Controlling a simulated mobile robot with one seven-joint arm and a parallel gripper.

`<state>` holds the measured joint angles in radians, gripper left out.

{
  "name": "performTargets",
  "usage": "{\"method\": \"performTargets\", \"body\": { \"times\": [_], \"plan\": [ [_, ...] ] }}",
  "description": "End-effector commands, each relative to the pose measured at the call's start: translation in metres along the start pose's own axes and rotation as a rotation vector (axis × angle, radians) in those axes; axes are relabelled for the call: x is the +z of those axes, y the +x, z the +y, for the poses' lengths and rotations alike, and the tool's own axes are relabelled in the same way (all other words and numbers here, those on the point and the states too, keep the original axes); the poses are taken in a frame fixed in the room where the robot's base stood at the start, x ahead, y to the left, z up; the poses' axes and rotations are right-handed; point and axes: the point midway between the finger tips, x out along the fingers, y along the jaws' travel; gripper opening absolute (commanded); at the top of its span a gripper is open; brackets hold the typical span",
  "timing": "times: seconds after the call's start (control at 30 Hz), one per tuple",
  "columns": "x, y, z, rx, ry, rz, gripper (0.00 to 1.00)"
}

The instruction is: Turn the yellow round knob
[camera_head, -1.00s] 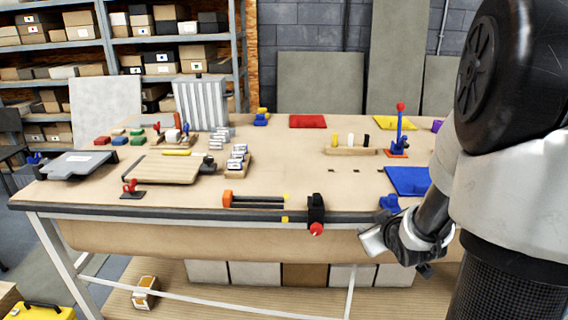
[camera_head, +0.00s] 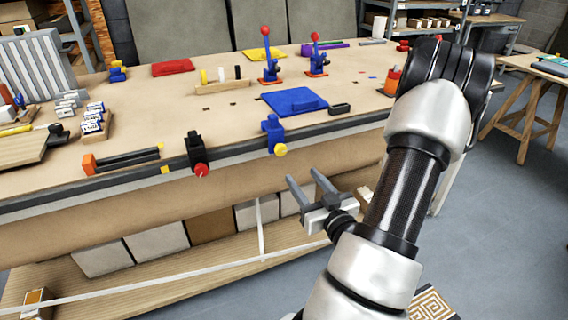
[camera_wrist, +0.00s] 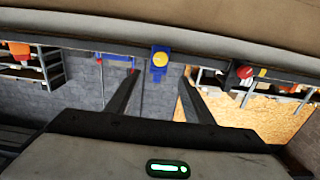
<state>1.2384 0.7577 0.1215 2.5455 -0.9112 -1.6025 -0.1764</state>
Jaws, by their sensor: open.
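The yellow round knob (camera_head: 280,150) sits on the lower front of a blue clamp (camera_head: 272,130) at the table's front edge. In the wrist view, which looks upside down, the yellow knob (camera_wrist: 160,58) shows on the blue clamp (camera_wrist: 158,73), between and beyond the fingers. My gripper (camera_head: 306,182) is open and empty. In the head view it is below and a little right of the knob, apart from it, with its fingers pointing up and left towards the table edge. Nothing hides the knob in either view.
A black clamp with a red knob (camera_head: 201,170) is left of the blue clamp on the same edge. The workbench (camera_head: 225,125) holds a blue tray (camera_head: 294,101), two levers and several small parts. Boxes (camera_head: 160,242) stand on its lower shelf. Free room lies before the bench edge.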

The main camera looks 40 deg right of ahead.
Motion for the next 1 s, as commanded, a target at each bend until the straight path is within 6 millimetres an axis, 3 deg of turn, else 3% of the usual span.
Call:
{"method": "performTargets", "body": {
  "times": [0.1,0.43,0.6,0.8,1.0],
  "plan": [
    [0.008,0.018,0.0,-0.001,-0.006,0.005,0.47],
    [0.007,0.044,-0.001,-0.001,-0.006,0.004,0.47],
    [0.0,0.083,-0.001,-0.002,0.001,0.002,0.47],
    [0.0,0.115,-0.001,-0.001,0.001,0.001,0.47],
    [0.0,0.128,-0.001,0.001,0.001,0.0,0.47]
  ]
}}
